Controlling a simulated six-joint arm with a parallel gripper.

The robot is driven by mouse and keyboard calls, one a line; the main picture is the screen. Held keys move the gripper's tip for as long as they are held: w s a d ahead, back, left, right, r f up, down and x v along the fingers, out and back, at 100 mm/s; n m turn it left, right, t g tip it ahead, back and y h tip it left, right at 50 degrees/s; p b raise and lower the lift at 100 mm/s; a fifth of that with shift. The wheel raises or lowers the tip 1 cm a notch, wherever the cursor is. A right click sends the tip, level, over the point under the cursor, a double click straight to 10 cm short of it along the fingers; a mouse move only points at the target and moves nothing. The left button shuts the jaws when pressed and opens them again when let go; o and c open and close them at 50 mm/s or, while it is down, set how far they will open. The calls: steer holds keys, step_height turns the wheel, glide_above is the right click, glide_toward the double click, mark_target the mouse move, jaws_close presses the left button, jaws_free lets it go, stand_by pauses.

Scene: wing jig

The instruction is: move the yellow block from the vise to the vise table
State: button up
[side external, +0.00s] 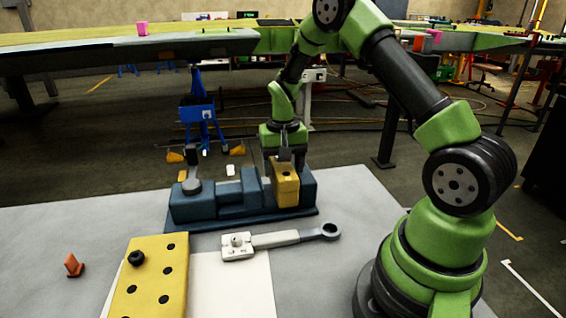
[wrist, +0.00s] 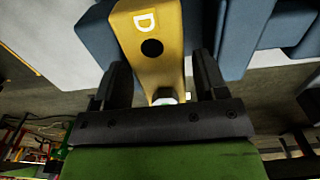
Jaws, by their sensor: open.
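The yellow block (side external: 286,184) stands upright in the blue vise (side external: 232,203), toward its right end. In the wrist view the yellow block (wrist: 150,32) shows a dark round hole and a white letter D, with the blue vise (wrist: 240,30) beside it. My gripper (side external: 285,155) is at the top of the block. In the wrist view my gripper (wrist: 160,85) is open, with one finger on either side of the block. I cannot tell whether a finger touches it. The vise table (side external: 365,200) is the light grey surface under the vise, with bare room around it.
A grey wrench-like tool (side external: 285,239) lies in front of the vise. A yellow plate with dark holes (side external: 150,280) lies at the front left, beside a white sheet (side external: 235,285). The long wing (side external: 130,50) spans behind.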

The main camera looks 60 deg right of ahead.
mark_target(279, 167)
steer(key=c, duration=0.9)
steer(key=shift+c, duration=0.2)
steer(key=shift+w, duration=0.1)
steer(key=shift+w+a+r, duration=0.2)
steer(key=shift+w+a, duration=0.05)
steer(key=shift+a, duration=0.05)
steer(key=shift+r, duration=3.15)
